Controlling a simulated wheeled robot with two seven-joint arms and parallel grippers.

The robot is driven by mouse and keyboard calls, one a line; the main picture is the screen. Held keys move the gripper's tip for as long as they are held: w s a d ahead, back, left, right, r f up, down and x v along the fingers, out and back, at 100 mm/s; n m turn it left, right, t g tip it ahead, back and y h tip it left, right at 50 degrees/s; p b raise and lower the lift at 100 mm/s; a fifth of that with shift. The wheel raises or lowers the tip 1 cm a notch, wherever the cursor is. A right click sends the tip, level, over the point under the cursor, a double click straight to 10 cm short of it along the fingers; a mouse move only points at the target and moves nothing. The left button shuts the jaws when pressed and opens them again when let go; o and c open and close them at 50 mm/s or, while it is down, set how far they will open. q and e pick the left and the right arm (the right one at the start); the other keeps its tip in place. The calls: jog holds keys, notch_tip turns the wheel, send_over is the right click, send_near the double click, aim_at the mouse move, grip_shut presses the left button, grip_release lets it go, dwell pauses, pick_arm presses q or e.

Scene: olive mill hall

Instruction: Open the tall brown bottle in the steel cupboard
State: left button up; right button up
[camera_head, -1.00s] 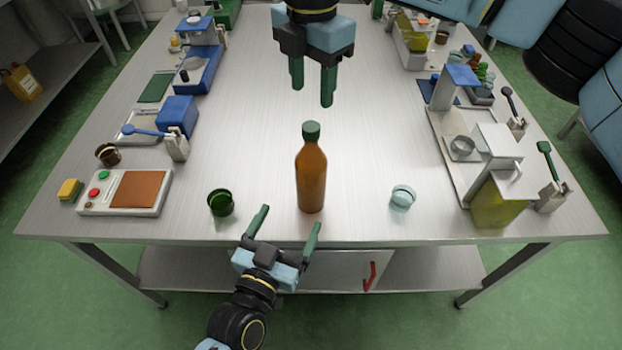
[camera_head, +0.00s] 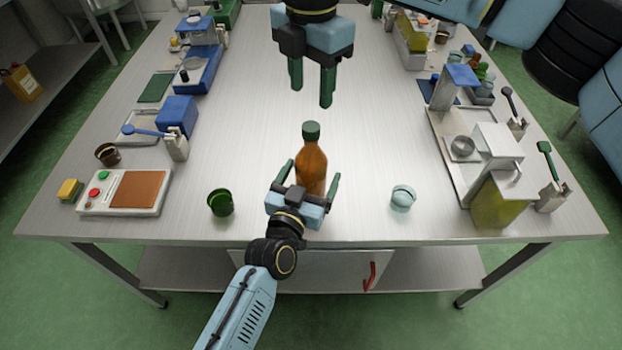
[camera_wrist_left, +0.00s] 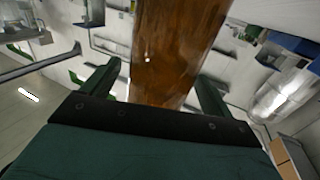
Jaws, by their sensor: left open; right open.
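The tall brown bottle (camera_head: 312,163) with a green cap (camera_head: 311,131) stands upright on the steel table (camera_head: 370,150), not inside a cupboard. My left gripper (camera_head: 312,176) is open with one finger on each side of the bottle's body. In the left wrist view the brown glass (camera_wrist_left: 172,55) fills the space between the fingers; whether they touch it I cannot tell. My right gripper (camera_head: 311,95) is open and empty, pointing down above the bottle and appearing behind it. A steel cupboard (camera_head: 330,272) with a red handle (camera_head: 370,276) sits under the table, its front seemingly shut.
A green cup (camera_head: 221,203) stands left of the bottle and a pale glass cup (camera_head: 403,197) right of it. A button panel (camera_head: 125,192) lies at the left edge. A yellow-green container (camera_head: 498,203) stands at the right. The table's middle is clear.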

aim_at(311, 126)
pick_arm(q)
jog(key=c, duration=1.9)
pick_arm(e)
jog(key=n, duration=0.4)
jog(key=shift+f, duration=0.15)
jog(key=shift+n, duration=0.3)
jog(key=shift+f, duration=3.9)
